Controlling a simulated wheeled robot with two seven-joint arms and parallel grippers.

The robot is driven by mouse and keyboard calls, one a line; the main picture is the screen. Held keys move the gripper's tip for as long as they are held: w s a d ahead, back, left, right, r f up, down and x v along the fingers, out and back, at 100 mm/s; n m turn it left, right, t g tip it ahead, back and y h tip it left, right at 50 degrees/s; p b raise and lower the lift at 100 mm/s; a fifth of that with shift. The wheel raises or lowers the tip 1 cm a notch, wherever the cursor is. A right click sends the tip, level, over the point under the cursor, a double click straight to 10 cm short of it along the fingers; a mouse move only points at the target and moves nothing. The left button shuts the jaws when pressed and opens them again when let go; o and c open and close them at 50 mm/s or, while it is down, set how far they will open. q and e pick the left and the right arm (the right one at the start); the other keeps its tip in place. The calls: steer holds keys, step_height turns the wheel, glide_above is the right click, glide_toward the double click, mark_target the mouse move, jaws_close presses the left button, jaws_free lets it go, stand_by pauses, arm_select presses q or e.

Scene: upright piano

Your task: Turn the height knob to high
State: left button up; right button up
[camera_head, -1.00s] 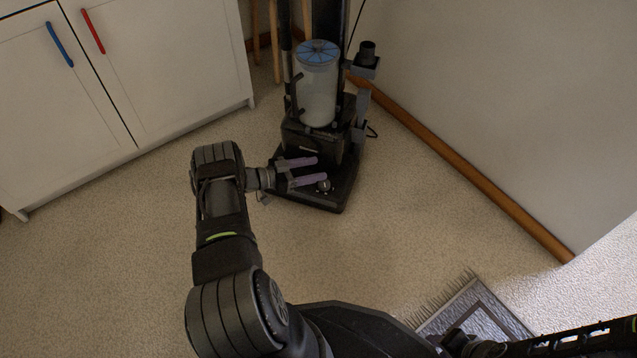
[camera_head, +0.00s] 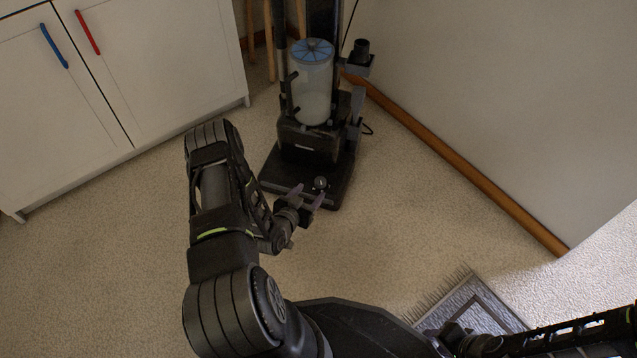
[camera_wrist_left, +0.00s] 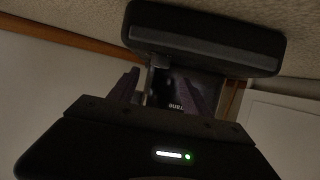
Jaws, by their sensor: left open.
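The height knob (camera_head: 320,183) is a small round dial with a light mark, on the front right part of the black base (camera_head: 285,178) of an upright vacuum cleaner. The mark's setting is too small to read. My left gripper (camera_head: 309,195) is open and empty, with its purplish fingers at the front edge of the base, just in front of the knob. Whether they touch the base I cannot tell. The left wrist view is dark and upside down, with part of a label (camera_wrist_left: 183,106) showing; I cannot make out the knob there.
The vacuum's clear canister (camera_head: 313,95) with a blue lid stands behind the base. A white cabinet (camera_head: 130,80) is at left, a wall with wooden skirting (camera_head: 480,195) at right. A fringed rug (camera_head: 470,312) lies at the lower right. Carpet around the base is clear.

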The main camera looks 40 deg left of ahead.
mark_target(320, 182)
arm_select(q)
steer(key=b+x, duration=0.3)
steer(key=x, duration=0.3)
steer(key=shift+w+f, duration=0.25)
steer(key=shift+w, duration=0.1)
steer(key=shift+w+a+f+b, duration=0.1)
steer(key=shift+w+a+b, duration=0.05)
steer(key=shift+w+b, duration=0.2)
steer(key=shift+w, duration=0.1)
jaws_close()
